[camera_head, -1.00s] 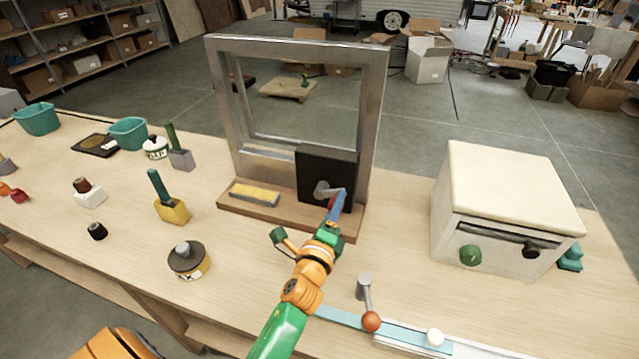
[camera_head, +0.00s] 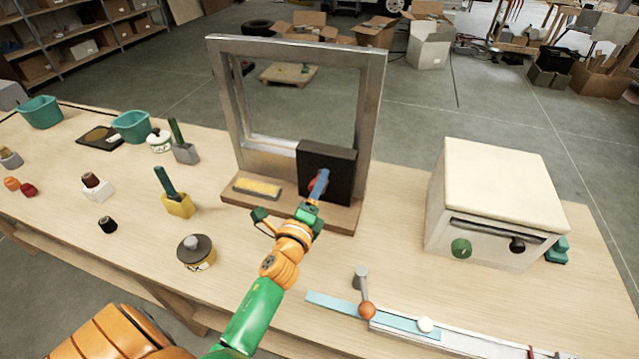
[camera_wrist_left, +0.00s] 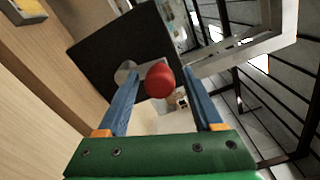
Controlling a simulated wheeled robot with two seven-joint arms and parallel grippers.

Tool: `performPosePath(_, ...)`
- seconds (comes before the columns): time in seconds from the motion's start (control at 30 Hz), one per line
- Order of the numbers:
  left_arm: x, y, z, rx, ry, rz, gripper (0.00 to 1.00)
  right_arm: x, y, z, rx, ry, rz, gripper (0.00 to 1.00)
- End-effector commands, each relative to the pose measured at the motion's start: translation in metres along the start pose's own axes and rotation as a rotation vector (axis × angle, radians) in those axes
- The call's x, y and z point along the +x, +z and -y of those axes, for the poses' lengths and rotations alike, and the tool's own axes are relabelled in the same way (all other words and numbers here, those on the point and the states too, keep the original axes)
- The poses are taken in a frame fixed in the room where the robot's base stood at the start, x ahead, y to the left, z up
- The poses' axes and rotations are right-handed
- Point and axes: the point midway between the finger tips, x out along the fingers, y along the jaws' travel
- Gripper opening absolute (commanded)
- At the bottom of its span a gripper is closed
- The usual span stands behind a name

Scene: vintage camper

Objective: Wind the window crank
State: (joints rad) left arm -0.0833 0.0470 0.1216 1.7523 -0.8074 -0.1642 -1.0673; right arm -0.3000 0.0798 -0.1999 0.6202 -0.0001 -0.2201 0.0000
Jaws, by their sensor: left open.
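The window crank sits on a black box (camera_head: 340,178) at the lower right of the metal window frame (camera_head: 222,110). Its red knob (camera_head: 312,184) is partly hidden by my left gripper (camera_head: 321,177) in the head view. In the left wrist view the red knob (camera_wrist_left: 160,80) shows between the two blue fingertips of my left gripper (camera_wrist_left: 162,74), with a gap on either side. The grey crank hub (camera_wrist_left: 125,72) is beside the knob, against the black box (camera_wrist_left: 100,48). My left gripper is open. My right gripper is not in view.
A yellow-topped block (camera_head: 257,187) lies on the window's wooden base. A cream box with knobs (camera_head: 505,190) stands at the right. A lever with an orange knob (camera_head: 366,310) and a slide rail are at the front. Jars, brushes and teal bins (camera_head: 131,126) stand left.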

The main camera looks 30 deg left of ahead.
Motion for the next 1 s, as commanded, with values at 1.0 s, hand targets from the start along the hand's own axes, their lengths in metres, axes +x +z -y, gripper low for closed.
performPosePath(1.0, -0.078, -0.002, -0.004, 0.000, 0.003, -0.001, 0.68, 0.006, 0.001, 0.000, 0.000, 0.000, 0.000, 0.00)
